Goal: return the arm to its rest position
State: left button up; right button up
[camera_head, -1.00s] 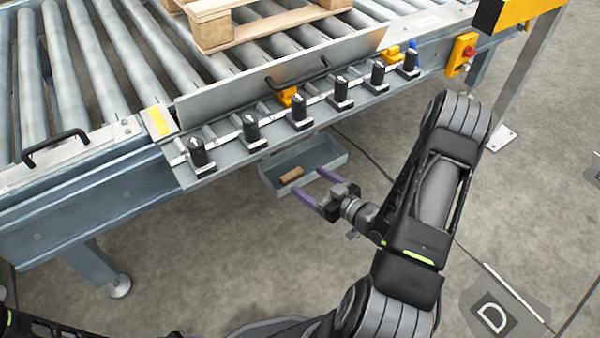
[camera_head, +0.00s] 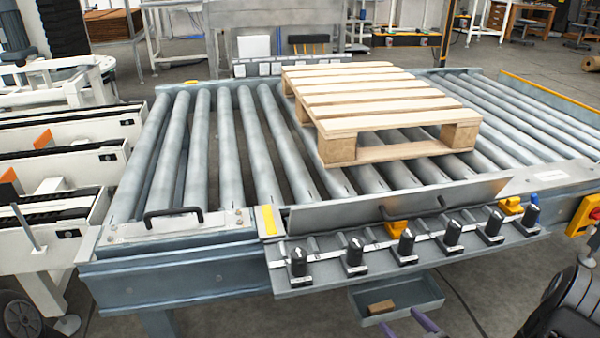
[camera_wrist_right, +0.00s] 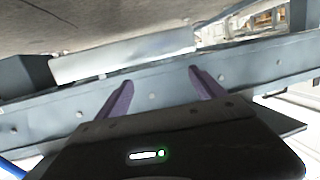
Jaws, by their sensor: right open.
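My right gripper (camera_head: 406,324) shows at the bottom edge of the head view, only its purple fingers in sight. They are apart with nothing between them, just in front of and below the grey tray under the conveyor's control shelf. In the right wrist view the two purple fingers (camera_wrist_right: 158,95) are spread and empty, with a blue-grey beam beyond them. Part of my right arm (camera_head: 570,305) shows at the lower right of the head view. My left gripper is not in view.
A wooden pallet (camera_head: 352,131) lies on the roller conveyor (camera_head: 232,155). Several black knobs line the front shelf (camera_head: 330,281). Below it hangs the grey tray (camera_head: 428,300) with a brown block (camera_head: 381,307) in it. A red button on a yellow box (camera_head: 583,216) is at the right edge.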

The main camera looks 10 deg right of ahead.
notch_tip(320, 180, down, 8)
jog(key=s+d+m+g+h, duration=0.2)
jog(key=s+m+g, duration=0.1)
jog(key=g, duration=0.1)
jog(key=s+a+f+m+g, duration=0.3)
jog(key=s+a+f+g, duration=0.15)
jog(key=a+f, duration=0.35)
jog(key=s+a+r+n+g+y, duration=0.1)
jog(key=s+a+g+y, duration=0.2)
jog(key=a, duration=0.9)
jog(key=s+a+r+n+g, duration=0.1)
jog(key=s+a+g, duration=0.3)
jog(key=a, duration=0.7)
pick_arm(q)
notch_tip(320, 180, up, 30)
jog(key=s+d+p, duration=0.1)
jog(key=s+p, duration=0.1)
jog(key=p, duration=2.8)
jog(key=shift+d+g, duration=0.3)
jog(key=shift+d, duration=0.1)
pick_arm(e)
notch_tip(320, 180, up, 30)
jog(key=s+a, duration=0.2)
jog(key=s, duration=0.1)
jog(key=shift+a+n+t+y, duration=0.25)
jog(key=shift+n+t+y, duration=0.05)
jog(key=shift+t+y, duration=0.1)
jog(key=shift+w, duration=0.1)
